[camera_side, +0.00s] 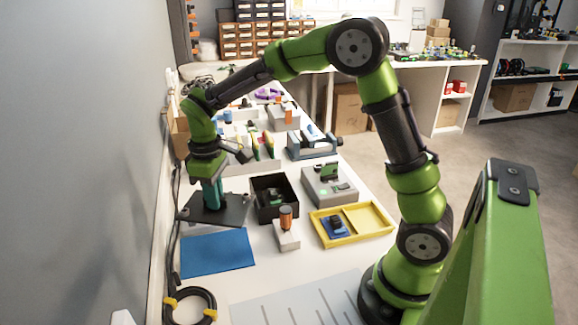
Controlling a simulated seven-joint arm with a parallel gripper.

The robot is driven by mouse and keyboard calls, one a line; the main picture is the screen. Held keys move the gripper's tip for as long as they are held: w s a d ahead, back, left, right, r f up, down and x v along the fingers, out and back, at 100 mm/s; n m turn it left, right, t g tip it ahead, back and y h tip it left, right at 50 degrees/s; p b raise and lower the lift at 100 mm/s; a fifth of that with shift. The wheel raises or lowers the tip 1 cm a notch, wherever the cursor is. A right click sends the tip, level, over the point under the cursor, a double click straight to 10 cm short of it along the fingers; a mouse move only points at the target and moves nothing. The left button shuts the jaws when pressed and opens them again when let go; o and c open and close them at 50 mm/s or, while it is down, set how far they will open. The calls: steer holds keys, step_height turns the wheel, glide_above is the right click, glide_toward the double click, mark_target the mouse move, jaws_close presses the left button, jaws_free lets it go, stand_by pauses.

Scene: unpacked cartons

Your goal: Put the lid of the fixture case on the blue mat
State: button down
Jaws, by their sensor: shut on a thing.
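My gripper (212,197), with teal fingers, points down and is shut on the dark flat lid (233,211). The lid is left of the open black fixture case (262,213) and behind the blue mat (217,252). I cannot tell how high the lid is above the table. The fixture case stands open, with a dark green part inside. The blue mat lies flat and bare at the front left of the table.
A block with an orange-handled piece (287,236) stands right of the mat. A yellow tray (388,229) and a grey fixture (318,192) lie farther right. A coiled black cable (187,305) lies at front left, and the wall (80,160) is close on the left.

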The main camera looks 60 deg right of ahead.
steer(key=a+n, duration=0.2)
steer(key=n, duration=0.1)
steer(key=shift+a+f, duration=0.25)
steer(key=shift+f, duration=0.05)
steer(key=shift+a+f+n, duration=0.1)
steer(key=shift+n, duration=0.9)
step_height(320, 180, down, 10)
steer(key=shift+r, duration=0.1)
steer(key=c, duration=1.1)
jaws_free()
